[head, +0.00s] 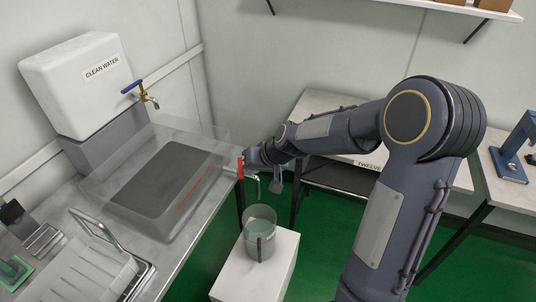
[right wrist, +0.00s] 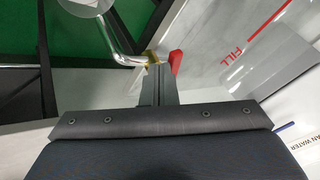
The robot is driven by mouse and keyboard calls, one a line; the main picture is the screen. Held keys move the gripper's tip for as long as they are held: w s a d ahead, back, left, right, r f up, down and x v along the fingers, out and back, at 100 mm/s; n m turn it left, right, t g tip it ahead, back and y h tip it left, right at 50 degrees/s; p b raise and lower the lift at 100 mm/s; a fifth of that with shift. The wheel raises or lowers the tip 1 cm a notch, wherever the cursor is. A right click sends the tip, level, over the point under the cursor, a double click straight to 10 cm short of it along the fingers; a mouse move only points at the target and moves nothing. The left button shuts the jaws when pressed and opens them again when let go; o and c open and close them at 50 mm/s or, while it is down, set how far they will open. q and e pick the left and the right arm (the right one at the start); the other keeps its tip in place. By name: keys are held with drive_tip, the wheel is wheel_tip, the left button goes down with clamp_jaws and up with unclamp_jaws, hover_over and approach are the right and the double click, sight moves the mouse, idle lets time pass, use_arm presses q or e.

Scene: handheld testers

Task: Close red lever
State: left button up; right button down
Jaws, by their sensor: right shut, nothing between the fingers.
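The red lever (head: 240,167) stands upright at the front edge of the clear tank, above a small metal spout (head: 256,180). My right gripper (head: 252,157) is close beside the lever, on its right in the head view. In the right wrist view the shut, empty fingers (right wrist: 157,78) are just left of the red lever (right wrist: 176,61); whether they touch it I cannot tell. The curved spout (right wrist: 125,42) and a yellowish fitting show beyond the fingertips. The lever's lower part is partly hidden in the wrist view. My left gripper is out of view.
A glass beaker (head: 260,235) stands on a white pedestal (head: 282,262) below the spout. The clear tank (head: 205,135) sits on the metal counter (head: 200,238). A white clean water container (head: 75,85) with a blue-handled tap is behind it. A dish rack (head: 80,265) is at lower left.

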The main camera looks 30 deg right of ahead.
sight(240, 176)
drive_tip(key=shift+w+a+m+h+p, duration=0.1)
drive_tip(key=shift+a+m+h+p, duration=0.4)
drive_tip(key=shift+a+p, duration=0.45)
drive_tip(key=shift+w+a, duration=0.15)
drive_tip(key=shift+a, duration=0.7)
drive_tip(key=shift+w+d, duration=0.15)
drive_tip(key=shift+w, duration=0.05)
